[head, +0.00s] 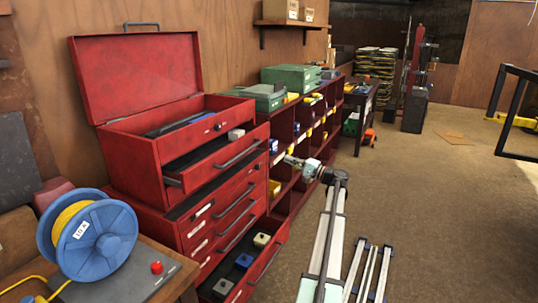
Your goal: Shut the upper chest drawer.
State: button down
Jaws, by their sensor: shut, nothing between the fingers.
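The red tool chest (135,155) stands at the left with its lid raised. Its upper drawer (222,170) is pulled out toward the right, with a grey handle across its front. A small pale block (236,134) shows at the drawer's right end. My gripper (287,160) is shut and empty, to the right of the drawer front and apart from it, in front of the red shelving. Its fingertips are small and hard to make out here.
A lower drawer (262,268) is also pulled out, holding several small blocks. A blue cable reel (88,240) stands on the bench at lower left. Red shelving (285,180) with several bins runs behind my arm. Floor at right (430,200) is clear.

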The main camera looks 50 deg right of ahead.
jog(key=p+x, duration=0.4)
jog(key=x, duration=1)
jog(key=b+x, duration=0.2)
jog(key=x, duration=0.1)
jog(key=f+b+x, duration=0.1)
jog(key=b+x, duration=0.1)
jog(key=x, duration=0.1)
jog(key=f+b+x, duration=0.1)
jog(key=b+x, duration=0.1)
jog(key=x, duration=0.2)
jog(key=shift+w+f, duration=0.15)
jog(key=shift+w, duration=0.2)
jog(key=shift+w+r, duration=0.1)
jog(key=shift+r, duration=0.15)
